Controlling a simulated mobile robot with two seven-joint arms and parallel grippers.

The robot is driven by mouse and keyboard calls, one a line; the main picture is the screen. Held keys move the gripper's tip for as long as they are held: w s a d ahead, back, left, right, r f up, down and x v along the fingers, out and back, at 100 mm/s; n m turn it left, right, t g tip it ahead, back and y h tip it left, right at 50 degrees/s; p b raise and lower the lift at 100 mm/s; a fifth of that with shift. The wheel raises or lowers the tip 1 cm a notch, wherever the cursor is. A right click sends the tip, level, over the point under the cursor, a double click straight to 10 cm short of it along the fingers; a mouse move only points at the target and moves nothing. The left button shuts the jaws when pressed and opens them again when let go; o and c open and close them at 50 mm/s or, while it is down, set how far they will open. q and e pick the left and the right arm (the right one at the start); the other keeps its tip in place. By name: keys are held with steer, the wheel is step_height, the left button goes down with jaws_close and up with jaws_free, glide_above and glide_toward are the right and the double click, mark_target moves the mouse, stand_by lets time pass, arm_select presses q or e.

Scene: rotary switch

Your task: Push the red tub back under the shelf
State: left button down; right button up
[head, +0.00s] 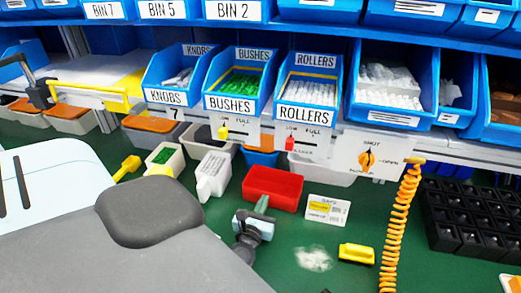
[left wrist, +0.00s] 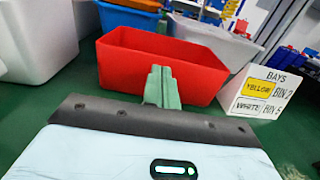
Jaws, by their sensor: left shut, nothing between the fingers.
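The red tub (head: 282,195) stands on the green bench top, in front of the shelf (head: 262,122) that carries the blue bins. It also shows in the left wrist view (left wrist: 120,68), upright and open at the top. My left gripper (head: 261,204) is shut and empty, its green fingertips low at the tub's near wall. In the left wrist view the shut fingers (left wrist: 162,80) overlap that wall; I cannot tell whether they touch it. My right gripper is not in view.
A blue tub (head: 262,158) and a pale tub (head: 330,177) sit behind, partly under the shelf. A white tub (head: 214,174) is left of the red one. An orange coiled cord (head: 402,220) hangs further right.

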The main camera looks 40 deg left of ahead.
arm_select(q)
steer(key=shift+s+r, duration=0.1)
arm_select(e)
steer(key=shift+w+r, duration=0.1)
